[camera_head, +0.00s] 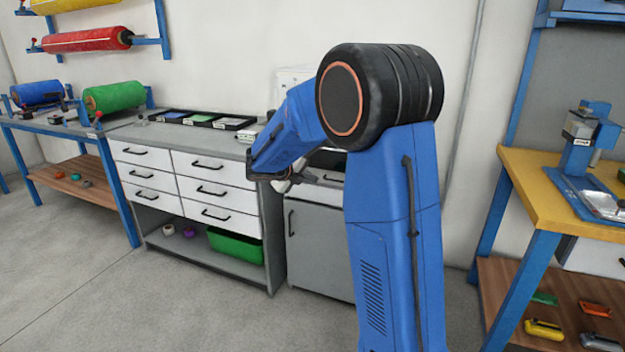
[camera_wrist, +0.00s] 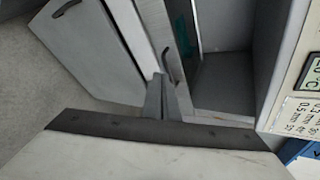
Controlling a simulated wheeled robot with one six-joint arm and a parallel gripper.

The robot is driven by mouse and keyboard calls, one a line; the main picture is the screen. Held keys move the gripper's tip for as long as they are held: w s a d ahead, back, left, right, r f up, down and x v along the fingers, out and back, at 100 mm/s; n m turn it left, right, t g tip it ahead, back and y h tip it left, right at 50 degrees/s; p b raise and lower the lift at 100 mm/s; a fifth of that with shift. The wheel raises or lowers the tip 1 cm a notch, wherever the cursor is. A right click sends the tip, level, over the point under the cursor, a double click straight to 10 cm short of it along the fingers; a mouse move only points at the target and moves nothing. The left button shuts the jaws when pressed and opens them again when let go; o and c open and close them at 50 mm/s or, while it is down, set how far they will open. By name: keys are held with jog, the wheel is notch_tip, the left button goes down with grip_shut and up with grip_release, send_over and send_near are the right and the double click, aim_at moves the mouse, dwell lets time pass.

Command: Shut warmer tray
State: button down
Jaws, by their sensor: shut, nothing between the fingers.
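The warmer tray has a pale front (camera_wrist: 150,32) with a dark curved handle (camera_wrist: 168,66) in the wrist view. It stands pulled out, with a grey cavity (camera_wrist: 225,82) showing beside it. My gripper (camera_wrist: 160,82) is shut and empty, its fingertips close to the handle end of the tray front; I cannot tell whether they touch. In the head view my gripper (camera_head: 284,186) is low in front of the counter. The tray (camera_head: 328,178) is partly hidden there behind my arm.
A grey cabinet door (camera_head: 312,240) is below the tray. White drawers (camera_head: 205,178) and a counter with dark bins (camera_head: 200,120) stand to the left. A yellow-topped bench (camera_head: 545,195) stands at right. The floor at front left is clear.

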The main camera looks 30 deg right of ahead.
jog(key=a+f+n+t, duration=0.2)
jog(key=a+n+t, duration=0.25)
jog(key=n, duration=0.25)
send_near(320, 170)
jog(key=w+d+f, duration=0.3)
jog(key=w+f, duration=0.1)
jog(key=f, duration=0.1)
jog(key=shift+w+d, duration=0.25)
jog(key=shift+w, duration=0.15)
jog(key=shift+f, duration=0.1)
jog(key=w+d, duration=0.2)
jog(key=d, duration=0.1)
jog(key=w+d, duration=0.2)
jog(key=d, duration=0.1)
jog(key=shift+w, duration=0.4)
jog(key=shift+w+d, duration=0.2)
jog(key=shift+d, duration=0.1)
